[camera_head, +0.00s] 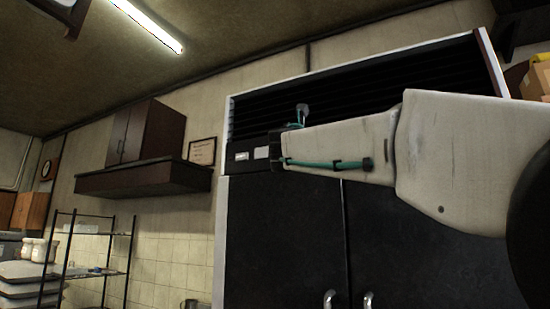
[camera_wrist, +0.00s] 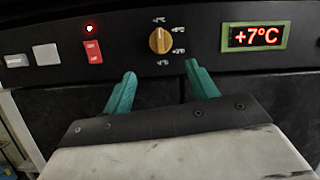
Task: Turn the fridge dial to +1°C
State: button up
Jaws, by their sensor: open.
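The fridge dial (camera_wrist: 160,40) is a round yellow-orange knob on the black control panel, in the upper middle of the wrist view. Small white temperature marks ring it, too small to read surely. The display (camera_wrist: 254,36) to its right reads +7°C in red. My gripper (camera_wrist: 157,82) is open and empty, its two green fingers pointing up at the panel below the dial, one on each side and apart from it. In the head view my arm reaches across the black fridge (camera_head: 283,240) to its upper panel; the dial is hidden there.
A red switch (camera_wrist: 93,51) with a lit red light above it sits left of the dial. Two pale rectangles (camera_wrist: 46,54) are further left. Fridge door handles (camera_head: 368,300) are low in the head view. A wire shelf (camera_head: 100,270) stands at left.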

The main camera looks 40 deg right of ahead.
jog(key=r+x, duration=0.1)
jog(key=x, duration=0.7)
jog(key=shift+r+n+h, duration=0.25)
jog(key=shift+n+h, duration=0.05)
jog(key=shift+n, duration=0.1)
jog(key=shift+s+a, duration=0.1)
jog(key=c, duration=1)
